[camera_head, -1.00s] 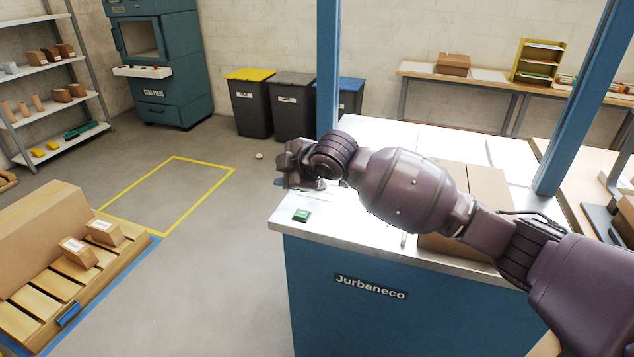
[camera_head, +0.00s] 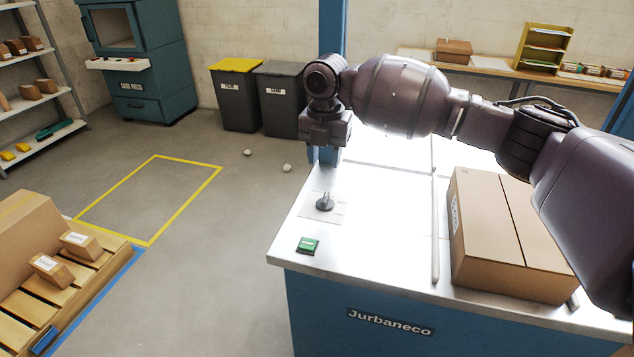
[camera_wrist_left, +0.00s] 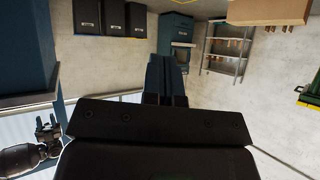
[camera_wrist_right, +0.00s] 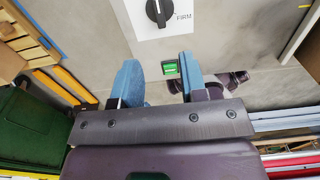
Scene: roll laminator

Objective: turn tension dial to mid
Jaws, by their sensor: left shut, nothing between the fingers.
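The tension dial (camera_head: 324,203) is a dark knob on a pale plate, on the white worktop (camera_head: 385,230) near its left edge. In the right wrist view the black knob (camera_wrist_right: 158,12) is at the top edge, partly cut off. A white mark runs roughly up-down on it, and the word "FIRM" stands at its right; other labels are out of view. My right gripper (camera_head: 324,160) points down above the dial, apart from it. Its blue fingers (camera_wrist_right: 160,82) are spread and empty. My left gripper (camera_wrist_left: 167,75) is shut and empty, away from the dial.
A green switch (camera_head: 307,245) sits on the worktop in front of the dial. A cardboard box (camera_head: 485,235) and a long pale bar (camera_head: 435,225) lie to the right. A blue post (camera_head: 333,30) stands behind. The worktop around the dial is otherwise clear.

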